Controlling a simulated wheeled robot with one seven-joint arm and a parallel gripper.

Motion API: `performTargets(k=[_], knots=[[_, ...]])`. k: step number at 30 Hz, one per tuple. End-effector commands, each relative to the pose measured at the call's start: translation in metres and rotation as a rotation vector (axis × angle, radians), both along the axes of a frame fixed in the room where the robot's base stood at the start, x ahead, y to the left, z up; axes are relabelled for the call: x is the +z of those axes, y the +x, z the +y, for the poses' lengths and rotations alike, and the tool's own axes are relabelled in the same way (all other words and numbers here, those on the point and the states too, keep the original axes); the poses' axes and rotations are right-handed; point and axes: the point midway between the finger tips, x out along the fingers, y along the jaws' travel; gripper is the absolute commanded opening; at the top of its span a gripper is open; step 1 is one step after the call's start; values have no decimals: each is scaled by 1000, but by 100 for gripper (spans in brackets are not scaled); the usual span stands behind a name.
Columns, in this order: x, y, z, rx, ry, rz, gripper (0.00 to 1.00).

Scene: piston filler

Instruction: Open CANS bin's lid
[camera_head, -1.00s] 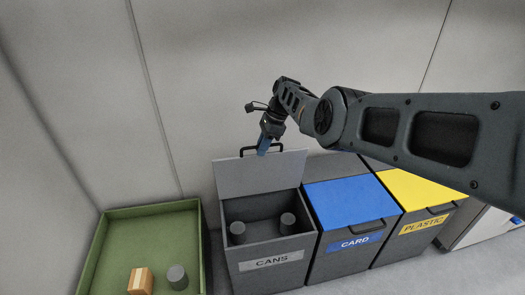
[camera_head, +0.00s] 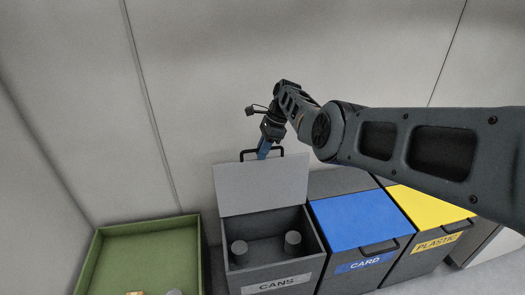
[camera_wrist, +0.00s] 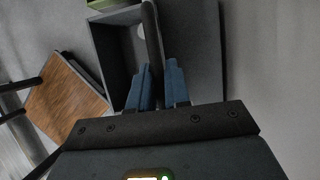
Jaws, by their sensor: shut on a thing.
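The CANS bin (camera_head: 277,277) is a dark grey box with a CANS label on its front. Its grey lid (camera_head: 262,184) stands raised at the back, close to upright, and the bin's mouth is open. Two grey cans (camera_head: 240,251) show inside. The lid's black handle (camera_head: 249,156) is at the lid's top edge. My gripper (camera_head: 264,152) is at this handle, with its blue fingers shut on it. In the wrist view the dark handle bar (camera_wrist: 152,45) runs between the blue fingers (camera_wrist: 162,88).
The CARD bin (camera_head: 360,222) with a blue lid and the PLASTIC bin (camera_head: 431,210) with a yellow lid stand to the right, both closed. A green tray (camera_head: 150,235) is at the left, with items at its lower edge. A pale wall is close behind the bins.

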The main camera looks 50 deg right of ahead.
Motion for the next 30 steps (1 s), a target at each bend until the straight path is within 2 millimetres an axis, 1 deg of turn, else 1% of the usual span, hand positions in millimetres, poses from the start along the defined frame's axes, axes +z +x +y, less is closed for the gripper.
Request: performTargets(k=[1,10,11,15,17,25,29,30], knots=[[-3,-1,1,1,1,4,0],[-3,-1,1,1,1,4,0],[-3,-1,1,1,1,4,20],[-2,-1,1,0,1,3,33],[-1,-1,0,0,0,2,38],[2,0,-1,0,-1,1,38],[17,-2,-6,-1,-2,-1,38],[23,-3,-9,-1,-2,-2,38]])
